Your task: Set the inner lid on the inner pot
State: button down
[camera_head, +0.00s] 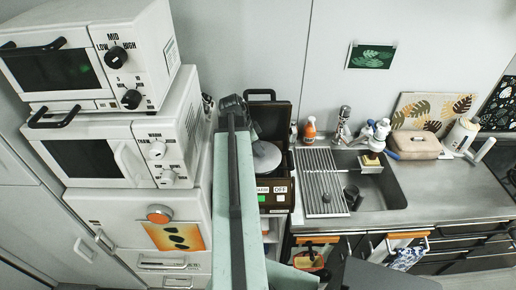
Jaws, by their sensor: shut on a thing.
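A brown cooker box (273,196) stands on the counter beside my arm, with its dark lid (261,95) raised at the back. A round pale grey disc, which looks like the inner lid (266,159), shows in the box's opening, its left part hidden by my arm. The inner pot cannot be made out beneath it. I cannot tell whether the disc rests on the pot or hangs above it. The dark end of my arm with my gripper (233,104) is just left of the raised lid. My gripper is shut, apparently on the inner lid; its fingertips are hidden.
Two white ovens (120,150) are stacked close on the left. A sink (380,190) with a slatted drying rack (321,182) lies to the right. An orange-capped bottle (310,131) stands behind the rack. The counter (460,185) at the far right has free room.

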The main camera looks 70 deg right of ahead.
jog(key=shift+f+b, duration=0.8)
jog(key=shift+f, duration=0.05)
jog(key=c, duration=0.9)
grip_release()
jog(key=p+v, duration=0.7)
jog(key=v, duration=0.1)
jog(key=shift+s+d+r, duration=0.1)
